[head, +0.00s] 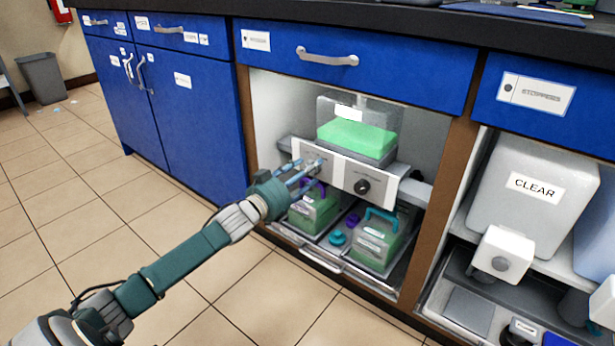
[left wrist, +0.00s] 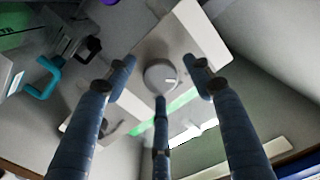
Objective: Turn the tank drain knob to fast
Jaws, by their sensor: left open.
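A clear tank with green liquid (head: 357,140) sits on a shelf inside the open cabinet. Below it is a white panel (head: 340,172) with small print that I cannot read. A black knob (head: 362,187) sits on the panel's right part. My left gripper (head: 312,170) is at the panel's left part, its fingers pointing at it. In the left wrist view, a round pale grey knob (left wrist: 160,77) with a light mark lies between the open, spread fingers of my left gripper (left wrist: 162,72). I cannot tell whether they touch it. My right gripper is not in view.
Below the panel, green-filled containers with a purple handle (head: 312,208) and a teal handle (head: 372,240) stand on a low tray (head: 322,262). Brown cabinet posts (head: 437,215) flank the opening. A container labelled CLEAR (head: 535,180) stands at the right.

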